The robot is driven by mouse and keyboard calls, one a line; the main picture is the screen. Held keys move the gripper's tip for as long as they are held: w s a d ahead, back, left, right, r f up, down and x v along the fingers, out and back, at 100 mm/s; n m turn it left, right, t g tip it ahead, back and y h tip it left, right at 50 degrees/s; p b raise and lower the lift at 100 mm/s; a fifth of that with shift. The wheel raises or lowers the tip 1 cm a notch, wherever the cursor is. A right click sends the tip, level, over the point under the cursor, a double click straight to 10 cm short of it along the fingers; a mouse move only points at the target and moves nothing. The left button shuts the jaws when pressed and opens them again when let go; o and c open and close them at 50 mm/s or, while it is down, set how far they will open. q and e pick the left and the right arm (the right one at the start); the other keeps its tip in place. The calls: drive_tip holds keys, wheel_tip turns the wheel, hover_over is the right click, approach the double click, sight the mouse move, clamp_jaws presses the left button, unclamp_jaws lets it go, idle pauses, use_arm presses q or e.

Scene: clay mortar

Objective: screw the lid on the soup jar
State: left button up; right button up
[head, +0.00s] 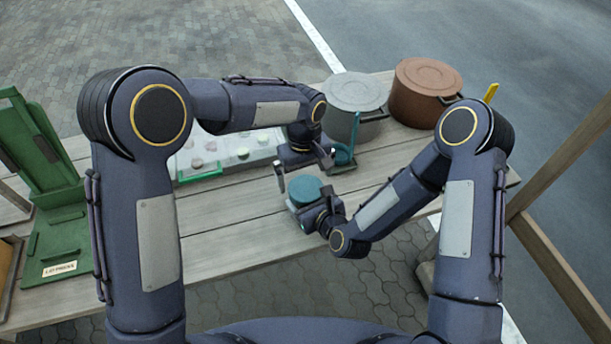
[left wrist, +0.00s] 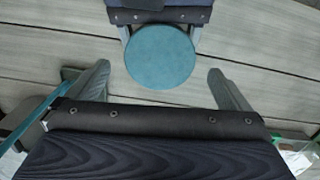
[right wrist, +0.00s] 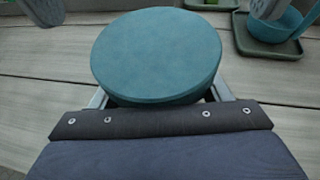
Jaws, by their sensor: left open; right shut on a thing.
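A teal round lid (head: 305,188) sits flat on top of the soup jar, low in the middle of the head view. The lid (right wrist: 157,52) hides nearly all of the jar beneath it, so I cannot tell how tightly it is seated. My right gripper (head: 318,208) is shut on the jar, its fingers reaching in under the lid's rim. My left gripper (head: 304,168) is open and empty, just behind and above the lid. In the left wrist view the lid (left wrist: 160,56) lies beyond the two spread fingers, not between them.
A grey pot (head: 355,100) and a brown pot (head: 425,92) stand at the back right. A teal cup (head: 342,154) on a small tray is close to my left gripper. A pale tray (head: 235,150) and a green press (head: 50,190) are to the left. The table's front planks are clear.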

use_arm(q)
wheel_tip(320, 180, up, 12)
drive_tip(key=shift+w, duration=0.25)
idle(0.4)
drive_tip(key=shift+a, duration=0.1)
use_arm(e)
drive_tip(key=o, duration=2)
drive_tip(key=shift+c, duration=0.2)
use_arm(q)
drive_tip(key=shift+f+b, duration=0.65)
drive_tip(key=shift+f, duration=0.05)
use_arm(e)
drive_tip(key=shift+v, duration=3.9)
